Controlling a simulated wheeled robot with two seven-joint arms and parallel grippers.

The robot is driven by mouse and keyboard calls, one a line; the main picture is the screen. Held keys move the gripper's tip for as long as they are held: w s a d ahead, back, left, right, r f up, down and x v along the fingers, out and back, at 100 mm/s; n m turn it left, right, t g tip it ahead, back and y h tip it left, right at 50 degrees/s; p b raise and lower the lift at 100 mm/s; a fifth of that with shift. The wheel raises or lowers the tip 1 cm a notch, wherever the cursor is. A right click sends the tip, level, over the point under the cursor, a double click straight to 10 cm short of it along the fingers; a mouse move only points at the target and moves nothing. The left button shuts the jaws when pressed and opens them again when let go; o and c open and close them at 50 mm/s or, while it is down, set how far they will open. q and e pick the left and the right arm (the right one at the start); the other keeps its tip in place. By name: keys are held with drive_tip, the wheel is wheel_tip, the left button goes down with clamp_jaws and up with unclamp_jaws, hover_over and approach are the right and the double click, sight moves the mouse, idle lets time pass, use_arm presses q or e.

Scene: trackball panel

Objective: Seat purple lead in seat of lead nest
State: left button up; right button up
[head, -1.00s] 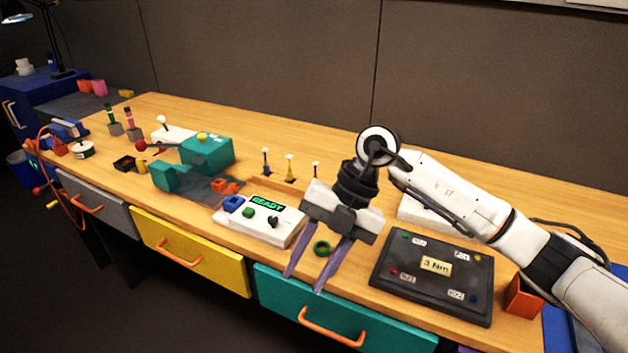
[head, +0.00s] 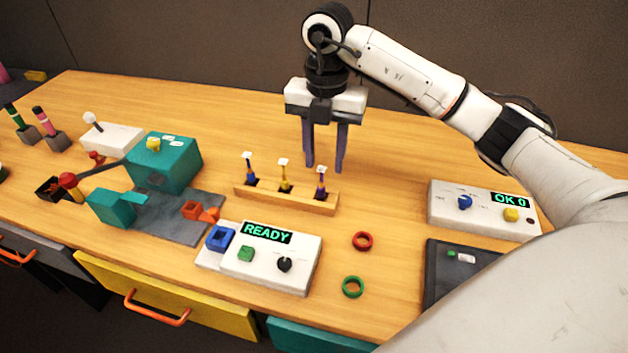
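A wooden rack (head: 285,200) in the middle of the bench holds three small upright pieces with white tops. The right one, with a dark purple-blue body (head: 321,187), looks like the purple lead. A yellow one (head: 284,179) stands in the middle and a blue one (head: 251,178) at the left. I cannot tell for certain which part is the lead nest. My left gripper is out of view.
A white READY box (head: 268,272) with a blue square socket (head: 220,238) stands in front. A red ring (head: 363,241) and green ring (head: 353,287) lie right of it. A teal fixture (head: 165,160) is left, an OK box (head: 455,215) right. My arm hides the bench's right front.

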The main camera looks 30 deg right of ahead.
sight(321, 186)
drive_tip(key=shift+s+f, duration=0.15)
drive_tip(key=shift+f, duration=0.8)
drive_tip(key=f, duration=0.4)
drive_tip(key=shift+a+f+p, duration=0.15)
drive_tip(key=shift+a+p, duration=0.15)
drive_tip(key=shift+p, duration=0.1)
drive_tip(key=shift+f, duration=0.55)
clamp_jaws()
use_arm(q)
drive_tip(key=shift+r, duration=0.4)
